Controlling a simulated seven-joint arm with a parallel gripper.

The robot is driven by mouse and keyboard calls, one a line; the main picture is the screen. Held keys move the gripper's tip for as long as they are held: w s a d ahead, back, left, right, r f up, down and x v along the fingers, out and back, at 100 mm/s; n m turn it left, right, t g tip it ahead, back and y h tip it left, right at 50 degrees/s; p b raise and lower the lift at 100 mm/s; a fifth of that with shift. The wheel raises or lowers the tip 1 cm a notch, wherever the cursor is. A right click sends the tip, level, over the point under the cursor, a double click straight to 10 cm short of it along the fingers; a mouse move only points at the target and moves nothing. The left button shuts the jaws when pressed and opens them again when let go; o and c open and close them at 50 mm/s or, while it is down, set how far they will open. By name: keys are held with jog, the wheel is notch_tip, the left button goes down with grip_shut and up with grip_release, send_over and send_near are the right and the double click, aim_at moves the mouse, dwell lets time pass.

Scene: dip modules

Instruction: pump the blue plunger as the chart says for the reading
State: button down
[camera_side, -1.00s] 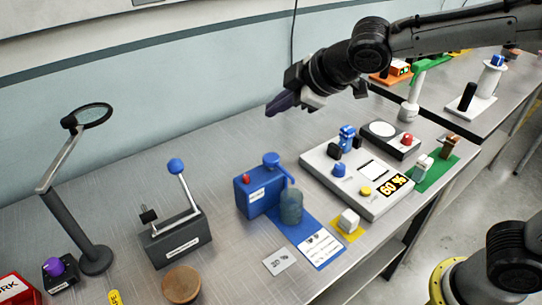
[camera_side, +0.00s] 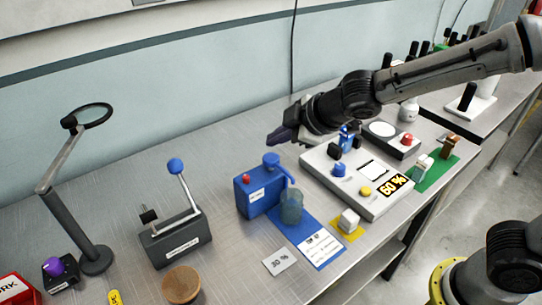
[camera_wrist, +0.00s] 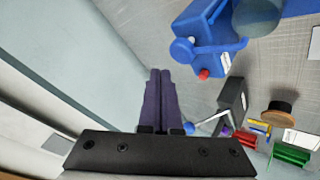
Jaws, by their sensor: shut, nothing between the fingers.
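The blue pump box (camera_side: 257,196) stands in mid-table with a red button on top and a blue round-headed plunger (camera_side: 271,160) beside its spout. A clear bluish jar (camera_side: 291,207) stands under the spout on a blue mat (camera_side: 310,229). A white chart card (camera_side: 321,247) lies on the mat; its print is too small to read. A grey card (camera_side: 279,261) in front of it seems to read 30 %. The display (camera_side: 395,185) reads 60 %. My gripper (camera_side: 277,137) is shut and empty, above and just behind the plunger. In the wrist view its fingers (camera_wrist: 160,85) are together, and the plunger (camera_wrist: 182,50) is beside them.
The grey console (camera_side: 345,180) with blue and yellow knobs stands right of the pump. A lever box (camera_side: 176,238) with a blue ball handle and a magnifier stand (camera_side: 78,230) are at left. A round wooden-topped piece (camera_side: 181,283) is at front. Bare table lies between lever box and pump.

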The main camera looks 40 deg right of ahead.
aim_at(272, 156)
jog(key=shift+f, duration=0.7)
jog(key=shift+f, duration=0.25)
dwell(1.5)
jog(key=shift+f, duration=0.2)
jog(key=shift+f, duration=1.05)
dwell(1.1)
jog(key=shift+r, duration=1.4)
jog(key=shift+r, duration=0.1)
jog(key=shift+r, duration=2.45)
